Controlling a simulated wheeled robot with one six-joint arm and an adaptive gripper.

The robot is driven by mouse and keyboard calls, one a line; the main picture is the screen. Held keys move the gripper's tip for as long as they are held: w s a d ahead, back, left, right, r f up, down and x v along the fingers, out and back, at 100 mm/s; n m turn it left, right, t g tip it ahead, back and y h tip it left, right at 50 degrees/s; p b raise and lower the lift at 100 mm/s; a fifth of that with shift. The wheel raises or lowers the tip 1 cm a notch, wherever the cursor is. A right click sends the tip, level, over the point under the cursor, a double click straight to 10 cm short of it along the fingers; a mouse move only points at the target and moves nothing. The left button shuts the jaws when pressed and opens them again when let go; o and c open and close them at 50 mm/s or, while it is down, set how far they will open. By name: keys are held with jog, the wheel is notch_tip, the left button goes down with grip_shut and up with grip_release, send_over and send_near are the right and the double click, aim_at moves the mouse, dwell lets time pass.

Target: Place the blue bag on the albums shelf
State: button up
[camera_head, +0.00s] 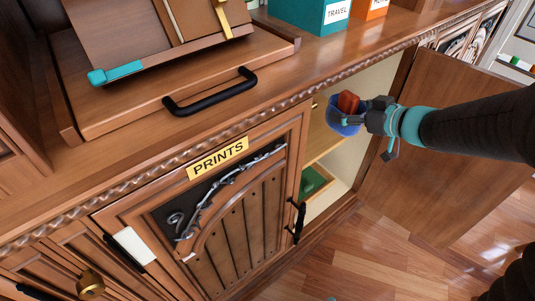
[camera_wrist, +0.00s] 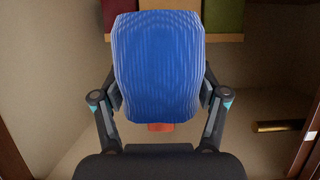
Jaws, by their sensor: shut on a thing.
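The blue bag (camera_wrist: 158,62) fills the middle of the wrist view, between the two fingers of my gripper (camera_wrist: 158,108), which is shut on it. In the head view the blue bag (camera_head: 343,127) shows as a small blue shape at my gripper (camera_head: 364,121), in the mouth of an open cabinet. A small red-brown piece (camera_head: 348,102) shows at the bag. A wooden shelf (camera_head: 320,142) is inside the cabinet, partly hidden by the frame. No albums label is readable, so I cannot tell which shelf is the albums shelf.
The open cabinet door (camera_head: 450,140) stands right, below my arm. The shut PRINTS door (camera_head: 225,215) is left of the opening. A green item (camera_head: 313,180) lies low inside. In the wrist view, red (camera_wrist: 118,10) and green (camera_wrist: 223,14) items stand beyond the bag.

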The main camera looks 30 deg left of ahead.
jog(key=shift+a+r, duration=0.15)
jog(key=shift+a, duration=0.25)
jog(key=x, duration=0.4)
jog(key=f+b+x, duration=0.1)
jog(key=x, duration=0.3)
jog(key=w+d+b+x, duration=0.1)
jog(key=x, duration=0.4)
jog(key=shift+d+f, duration=0.2)
jog(key=shift+f, duration=0.2)
jog(key=shift+f+b, duration=0.9)
jog(key=shift+f, duration=1.05)
jog(key=shift+f, duration=0.15)
jog(key=o, duration=1.3)
jog(key=shift+c, duration=0.2)
jog(key=p+v, duration=0.1)
jog(key=v, duration=1.1)
jog(key=shift+p, duration=0.4)
